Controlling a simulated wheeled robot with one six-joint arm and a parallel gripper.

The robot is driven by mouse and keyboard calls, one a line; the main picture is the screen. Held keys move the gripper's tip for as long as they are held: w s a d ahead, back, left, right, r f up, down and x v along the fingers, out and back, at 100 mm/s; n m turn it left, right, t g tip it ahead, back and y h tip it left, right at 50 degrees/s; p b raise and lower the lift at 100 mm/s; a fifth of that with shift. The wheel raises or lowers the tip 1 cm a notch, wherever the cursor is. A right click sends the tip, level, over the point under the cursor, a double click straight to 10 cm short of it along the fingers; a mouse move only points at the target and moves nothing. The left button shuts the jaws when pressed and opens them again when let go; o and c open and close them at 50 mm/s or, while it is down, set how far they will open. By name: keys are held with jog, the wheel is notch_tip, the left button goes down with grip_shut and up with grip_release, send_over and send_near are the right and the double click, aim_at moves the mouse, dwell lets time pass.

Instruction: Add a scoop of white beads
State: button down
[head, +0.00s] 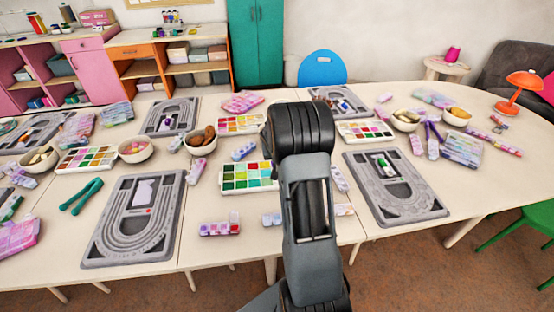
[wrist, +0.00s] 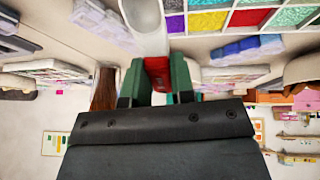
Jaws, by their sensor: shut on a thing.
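My gripper (wrist: 155,78) shows in the wrist view with its dark green fingers shut on a scoop (wrist: 147,28), around a red part of it. The scoop's pale, rounded far part reaches to the top edge of the view; whether it holds beads cannot be seen. A white bead tray (wrist: 231,20) lies beside the scoop at the upper right, with purple, red, teal and pale compartments. In the head view, my arm hides the gripper and scoop. A bead tray (head: 249,191) stands just left of the arm.
Grey bead boards lie left (head: 110,252) and right (head: 425,212) on the pale table (head: 320,258). Bowls (head: 135,158), other bead trays (head: 85,170) and small bead boxes (head: 219,230) stand around. Green tweezers (head: 82,197) lie left. A blue chair (head: 322,68) is behind the table.

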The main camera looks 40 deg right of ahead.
jog(key=shift+s+a+f+t+h+b, duration=0.15)
jog(key=shift+f+b, duration=0.15)
jog(key=shift+b, duration=0.8)
jog(key=shift+s+f+t+h+b, duration=0.1)
jog(key=shift+f+t+b, duration=0.15)
jog(key=shift+b, duration=0.9)
jog(key=shift+s+a+f+t+h+b, duration=0.1)
jog(key=shift+f+b, duration=0.25)
jog(key=shift+b, duration=0.75)
jog(key=shift+f+b, duration=0.1)
jog(key=shift+b, duration=0.25)
jog(key=shift+s+a+f+b, duration=0.1)
jog(key=shift+s+f+b, duration=0.05)
jog(key=shift+f+b, duration=0.45)
jog(key=shift+s+f+b, duration=0.15)
jog(key=shift+f+b, duration=0.35)
jog(key=shift+b, duration=0.15)
